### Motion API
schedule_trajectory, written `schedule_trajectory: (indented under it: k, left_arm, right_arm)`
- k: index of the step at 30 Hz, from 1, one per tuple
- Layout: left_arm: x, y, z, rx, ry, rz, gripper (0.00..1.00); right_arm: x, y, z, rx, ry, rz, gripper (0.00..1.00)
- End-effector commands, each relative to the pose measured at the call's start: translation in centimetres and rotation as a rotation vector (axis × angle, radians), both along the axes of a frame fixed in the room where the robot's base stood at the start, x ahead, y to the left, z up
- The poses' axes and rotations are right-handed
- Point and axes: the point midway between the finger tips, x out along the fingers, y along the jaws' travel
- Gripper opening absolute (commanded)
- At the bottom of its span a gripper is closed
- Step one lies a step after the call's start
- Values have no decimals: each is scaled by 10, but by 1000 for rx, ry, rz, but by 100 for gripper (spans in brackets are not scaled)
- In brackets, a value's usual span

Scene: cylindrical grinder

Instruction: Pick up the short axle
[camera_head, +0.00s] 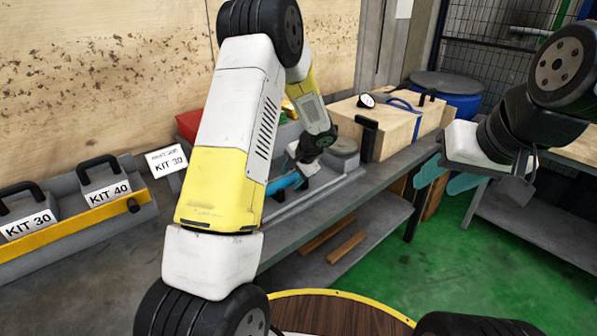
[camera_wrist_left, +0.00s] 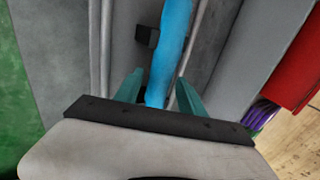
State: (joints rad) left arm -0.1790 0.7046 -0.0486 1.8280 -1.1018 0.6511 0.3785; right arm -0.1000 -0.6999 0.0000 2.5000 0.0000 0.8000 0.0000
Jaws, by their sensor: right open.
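A bright blue rod, which looks like the short axle, lies along a grey tray in the left wrist view (camera_wrist_left: 174,35); part of it shows behind my left arm in the head view (camera_head: 284,184). My left gripper (camera_wrist_left: 159,77) has its two teal fingers apart, one on either side of the rod's near end. A gap shows beside the rod, and I cannot tell whether either finger touches it. The near end is hidden by the gripper body. My right gripper (camera_head: 447,176) is open and empty, in the air at the right.
A wooden box (camera_head: 397,133) with a blue strap stands on the bench behind the tray. A red bin (camera_wrist_left: 293,62) is beside the tray. Green floor is open at the right.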

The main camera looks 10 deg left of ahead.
Motion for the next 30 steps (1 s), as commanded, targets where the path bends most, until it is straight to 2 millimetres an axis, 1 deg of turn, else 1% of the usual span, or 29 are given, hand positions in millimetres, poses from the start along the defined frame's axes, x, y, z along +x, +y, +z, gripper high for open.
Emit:
schedule_trajectory:
  k: [1, 5, 6, 7, 30]
  left_arm:
    - [0, 0, 0, 0, 0, 0, 35]
    - [0, 0, 0, 0, 0, 0, 10]
    - [0, 0, 0, 0, 0, 0, 2]
    - [0, 0, 0, 0, 0, 0, 0]
    - [0, 0, 1, 0, 0, 0, 0]
  right_arm:
    - [0, 0, 0, 0, 0, 0, 44]
    - [0, 0, 0, 0, 0, 0, 44]
    - [0, 0, 0, 0, 0, 0, 44]
    - [0, 0, 0, 0, 0, 0, 44]
    - [0, 0, 0, 0, 0, 0, 44]
